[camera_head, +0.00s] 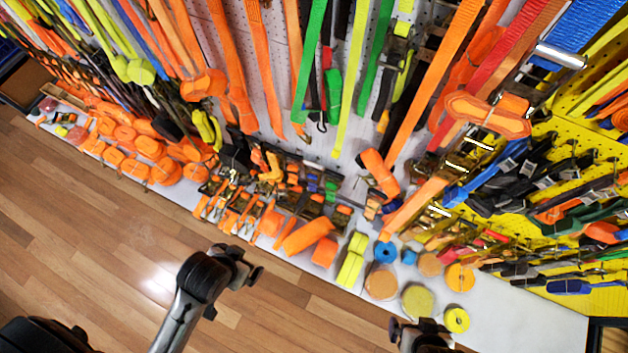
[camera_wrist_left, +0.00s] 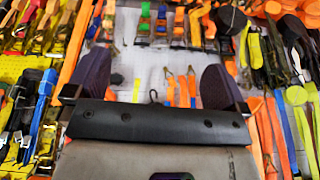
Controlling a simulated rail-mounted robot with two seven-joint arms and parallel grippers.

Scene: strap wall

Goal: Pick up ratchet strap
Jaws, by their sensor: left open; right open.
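Many ratchet straps are in view, and I cannot tell which single one is meant. Orange ratchet straps with metal buckles (camera_head: 240,212) lie in a row on the white ledge in the head view. Long orange straps (camera_head: 262,65) hang on the wall above. My left gripper (camera_head: 243,264) is over the wood floor, short of the ledge, with nothing in it.
The white ledge (camera_head: 520,322) runs along the wall's foot, bare at lower right. Rolled webbing (camera_head: 417,301) stands near its front edge. A yellow pegboard (camera_head: 565,140) crowded with straps is at right. The wood floor (camera_head: 90,235) is clear.

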